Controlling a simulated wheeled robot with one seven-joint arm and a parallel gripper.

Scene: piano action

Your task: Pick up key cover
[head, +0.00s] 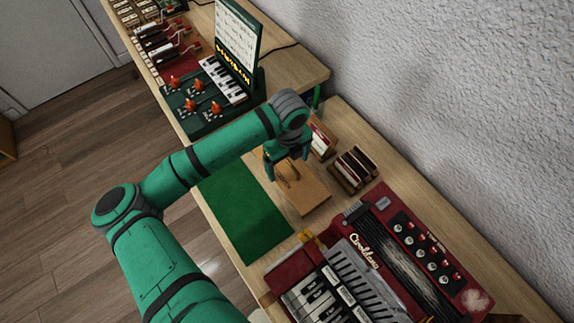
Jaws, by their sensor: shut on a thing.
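My gripper (286,168) points down over the light wooden block (304,193) in the middle of the bench. It is shut on a small piece, taken to be the key cover, which the fingers and wrist hide almost wholly. I cannot tell whether the piece touches the block. Right of the gripper, a wooden rack (340,182) holds several upright dark and pale slats. A second holder (327,150), with a white and red piece in it, stands just behind the gripper and is partly hidden by the arm.
A green mat (245,212) lies bare left of the block. A red keyboard instrument (375,265) fills the near right. A dark green console with small keys (222,80) and orange-red knobs stands at the far end. A rough grey wall (450,110) bounds the right side.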

